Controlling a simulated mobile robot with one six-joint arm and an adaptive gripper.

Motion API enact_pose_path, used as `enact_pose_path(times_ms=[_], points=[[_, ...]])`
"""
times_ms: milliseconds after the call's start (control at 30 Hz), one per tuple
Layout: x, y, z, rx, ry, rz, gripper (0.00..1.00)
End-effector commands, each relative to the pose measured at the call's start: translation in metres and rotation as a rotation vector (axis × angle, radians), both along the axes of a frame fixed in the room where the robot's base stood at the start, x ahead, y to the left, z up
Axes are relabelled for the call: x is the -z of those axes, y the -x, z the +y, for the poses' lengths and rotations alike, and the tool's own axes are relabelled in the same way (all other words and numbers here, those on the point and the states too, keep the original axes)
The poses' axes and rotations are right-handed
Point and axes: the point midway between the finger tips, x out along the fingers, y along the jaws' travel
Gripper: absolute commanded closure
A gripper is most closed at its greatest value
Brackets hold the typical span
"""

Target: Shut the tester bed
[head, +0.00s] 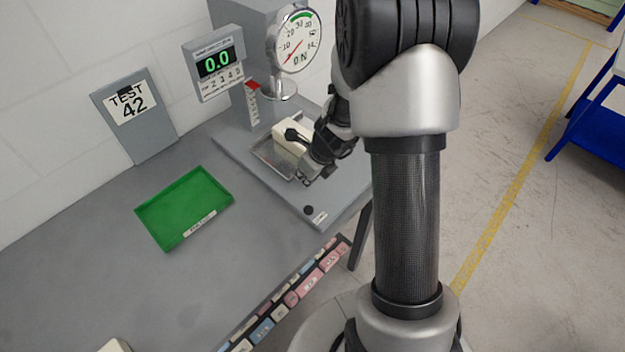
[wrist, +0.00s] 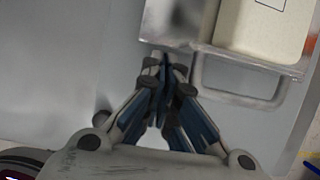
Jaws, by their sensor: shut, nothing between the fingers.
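The tester bed (head: 268,159) is a shallow metal tray on the grey tester base, in front of the round press plate (head: 282,90). A cream foam block (head: 282,143) lies in it, partly hidden by my arm. In the wrist view, the bed's front edge (wrist: 244,60) and its U-shaped handle (wrist: 237,97) show, with the foam block (wrist: 268,28) behind. My gripper (wrist: 164,60) is shut and empty, its tips close to the bed's front edge, left of the handle. I cannot tell whether they touch it. In the head view my gripper (head: 304,177) is at the bed's front side.
The force gauge (head: 294,42) and the display (head: 214,66) reading 0.0 are above the base. A green tray (head: 185,207) and a TEST 42 sign (head: 133,112) are on the grey bench, left. Coloured labels (head: 290,298) line the bench's front edge.

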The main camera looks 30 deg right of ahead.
Motion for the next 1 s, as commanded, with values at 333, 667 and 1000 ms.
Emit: enact_pose_path(times_ms=[333,667,1000], points=[[0.000,-0.001,0.001,0.000,0.000,0.001,1.00],[-0.005,-0.042,0.016,-0.002,-0.001,0.002,1.00],[0.000,-0.061,0.022,0.000,-0.001,0.001,1.00]])
